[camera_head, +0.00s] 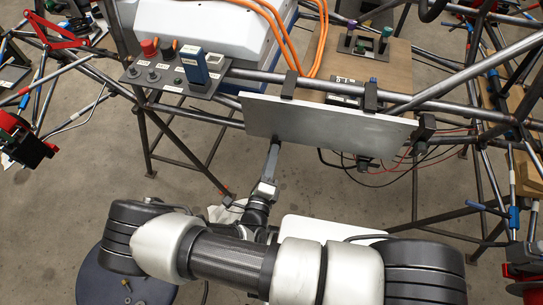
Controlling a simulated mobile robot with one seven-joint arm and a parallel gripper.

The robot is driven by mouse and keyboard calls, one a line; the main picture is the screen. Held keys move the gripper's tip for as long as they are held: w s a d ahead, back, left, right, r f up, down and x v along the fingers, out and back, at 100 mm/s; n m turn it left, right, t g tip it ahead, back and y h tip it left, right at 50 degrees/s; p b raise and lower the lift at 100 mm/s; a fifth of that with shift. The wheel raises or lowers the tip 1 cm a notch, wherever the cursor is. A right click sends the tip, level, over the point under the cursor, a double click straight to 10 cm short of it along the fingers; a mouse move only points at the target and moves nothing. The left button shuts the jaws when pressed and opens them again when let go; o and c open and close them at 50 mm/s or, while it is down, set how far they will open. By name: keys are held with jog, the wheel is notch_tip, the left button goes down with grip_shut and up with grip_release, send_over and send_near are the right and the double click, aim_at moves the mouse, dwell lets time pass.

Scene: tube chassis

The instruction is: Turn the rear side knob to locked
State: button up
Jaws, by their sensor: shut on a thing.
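A flat silver panel (330,124) hangs from the chassis tubes, tilted in the picture. My gripper (274,150) reaches up from the arm to the lower left edge of this panel. Its slim grey fingers look closed together, and their tips meet the panel edge. The thing between the tips is hidden; it is likely the rear side knob, but I cannot see its shape or turn. A black fitting (365,162) shows below the panel's lower edge, and another black fitting (424,127) sits at its right end. Black clamps (287,85) hold its top edge.
A grey switch panel (172,78) with a red button (149,47) is at the upper left. A white box (200,22) with orange cables (321,40) lies behind. Steel tubes (480,60) crowd the right. The floor (90,190) is clear at the left.

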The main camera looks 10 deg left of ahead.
jog(key=o, duration=1.1)
jog(key=shift+c, duration=0.2)
jog(key=s, duration=1.7)
jog(key=shift+s+a+p, duration=0.15)
jog(key=shift+s+p, duration=0.05)
jog(key=shift+p, duration=0.2)
